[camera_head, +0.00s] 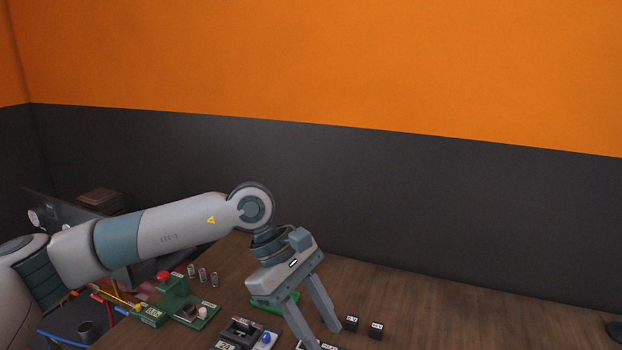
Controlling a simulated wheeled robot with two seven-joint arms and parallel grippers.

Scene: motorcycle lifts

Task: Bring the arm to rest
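My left arm comes in from the left and reaches over the wooden table (450,310). My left gripper (323,336) points down, with its two grey fingers apart and nothing visible between them. Its fingertips are low over the table, near small black labelled blocks; I cannot tell whether they touch anything. My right gripper is not in view.
Two black blocks (351,323) (376,329) stand right of the gripper. A green fixture with a red button (162,276), several small metal cylinders (202,275) and a black device (240,331) stand left. A dark round object (614,330) sits far right. The table between is clear.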

